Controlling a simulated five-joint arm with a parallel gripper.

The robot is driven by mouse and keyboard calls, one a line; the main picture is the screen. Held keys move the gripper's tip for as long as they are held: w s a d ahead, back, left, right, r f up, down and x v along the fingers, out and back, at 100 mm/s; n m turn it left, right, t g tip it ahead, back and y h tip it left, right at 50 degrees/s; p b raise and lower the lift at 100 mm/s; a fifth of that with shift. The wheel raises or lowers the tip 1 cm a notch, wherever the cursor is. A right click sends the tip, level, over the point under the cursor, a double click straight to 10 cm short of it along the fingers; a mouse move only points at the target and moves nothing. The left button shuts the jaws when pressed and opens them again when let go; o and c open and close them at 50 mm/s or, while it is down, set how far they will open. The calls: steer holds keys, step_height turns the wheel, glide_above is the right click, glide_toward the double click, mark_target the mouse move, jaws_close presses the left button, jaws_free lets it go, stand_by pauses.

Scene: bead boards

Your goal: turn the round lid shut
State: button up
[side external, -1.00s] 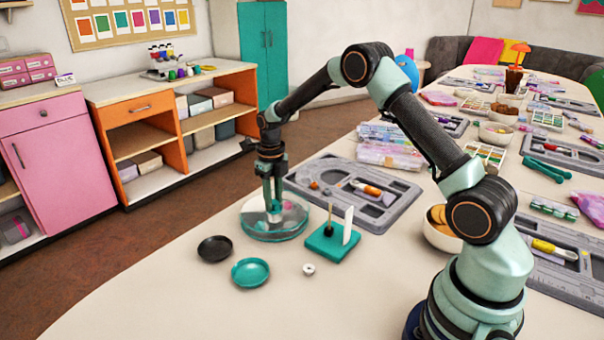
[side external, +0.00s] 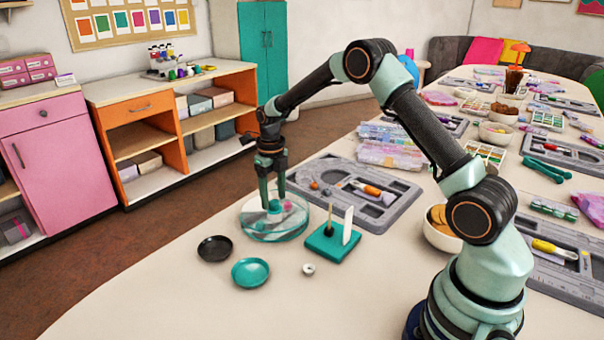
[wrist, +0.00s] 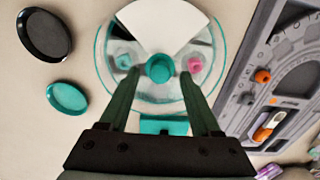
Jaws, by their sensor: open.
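The round lid (wrist: 113,91) is clear with a teal rim and a teal knob (wrist: 159,67) at its centre. It sits on the round container, which also shows in the side view (side external: 247,232). A white wedge (wrist: 160,22) spans the top of the circle in the wrist view; I cannot tell whether it is an opening. A pink item (wrist: 195,64) shows right of the knob. My gripper (wrist: 160,74) is open, one finger on each side of the knob with gaps between. In the side view my gripper (side external: 273,204) points down over the lid.
A black dish (side external: 214,249) and a teal dish (side external: 250,272) lie in front of the container. A teal stand (side external: 325,248) with a white upright card is close on its right. A grey tray (side external: 388,220) lies behind. The near table is mostly clear.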

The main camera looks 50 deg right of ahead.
mark_target(274, 201)
step_height(274, 201, up, 11)
stand_by(0.3)
steer(key=shift+f, duration=0.15)
step_height(274, 201, down, 12)
steer(key=n, duration=0.7)
stand_by(0.5)
jaws_close()
stand_by(1.3)
